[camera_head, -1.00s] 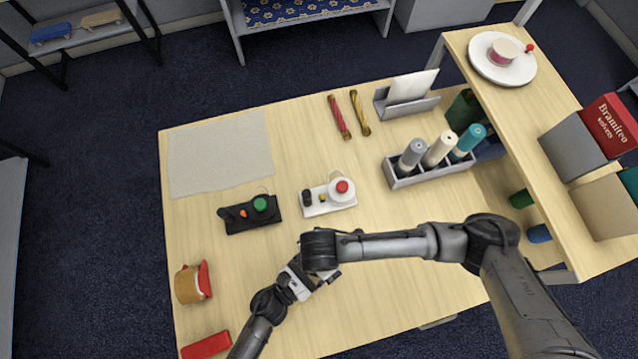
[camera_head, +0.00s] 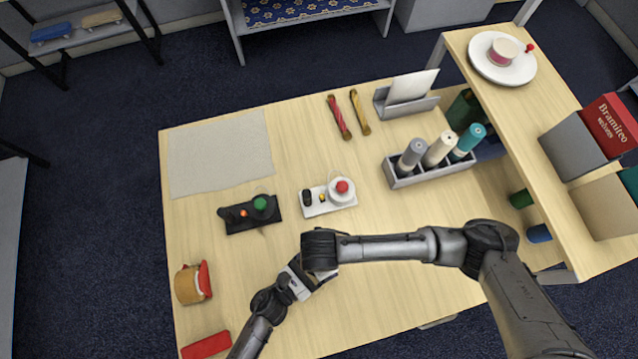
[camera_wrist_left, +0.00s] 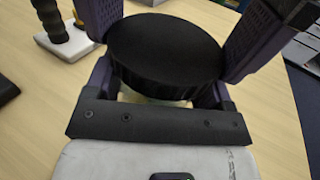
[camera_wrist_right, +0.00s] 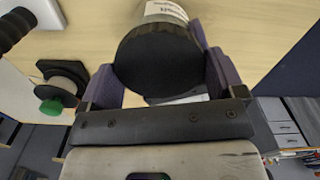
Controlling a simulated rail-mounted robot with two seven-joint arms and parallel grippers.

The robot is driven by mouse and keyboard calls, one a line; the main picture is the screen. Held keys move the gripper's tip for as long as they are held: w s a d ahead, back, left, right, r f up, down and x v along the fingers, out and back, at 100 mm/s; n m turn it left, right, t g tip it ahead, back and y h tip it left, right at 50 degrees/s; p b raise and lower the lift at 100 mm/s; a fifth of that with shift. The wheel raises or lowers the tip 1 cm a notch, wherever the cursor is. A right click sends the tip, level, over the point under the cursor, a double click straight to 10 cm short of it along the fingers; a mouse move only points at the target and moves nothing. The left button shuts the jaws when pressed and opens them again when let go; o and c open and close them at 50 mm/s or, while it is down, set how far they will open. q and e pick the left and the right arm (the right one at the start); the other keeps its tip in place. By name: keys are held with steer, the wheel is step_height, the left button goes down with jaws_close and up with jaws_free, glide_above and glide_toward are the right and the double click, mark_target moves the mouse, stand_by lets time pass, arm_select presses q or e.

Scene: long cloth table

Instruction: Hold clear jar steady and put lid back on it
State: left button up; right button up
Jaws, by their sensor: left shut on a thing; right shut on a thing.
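The black round lid (camera_wrist_left: 165,50) is between the purple fingers of my right gripper (camera_wrist_right: 160,70), and its flat top (camera_wrist_right: 158,62) fills the middle of the right wrist view. A pale sliver of the clear jar (camera_wrist_left: 150,99) shows under the lid in the left wrist view. The jar's labelled side (camera_wrist_right: 166,11) shows beyond the lid in the right wrist view. My left gripper (camera_head: 310,280) is shut on the jar, below the lid. My right arm hides jar and lid in the head view. I cannot tell whether the lid touches the jar's rim.
A white control box (camera_head: 315,209) and a black one (camera_head: 238,222) lie behind the grippers. A brown and red item (camera_head: 190,284) and a red block (camera_head: 205,346) lie left. A shelf (camera_head: 505,125) stands at right.

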steer(key=o, duration=0.8)
steer(key=shift+c, duration=0.2)
steer(key=shift+r, duration=2.3)
steer(key=shift+a+r+m, duration=0.15)
steer(key=shift+r+m, duration=0.85)
steer(key=shift+r, duration=0.3)
steer(key=shift+r+m, duration=0.4)
steer(key=shift+r, duration=0.05)
steer(key=shift+f, duration=4.05)
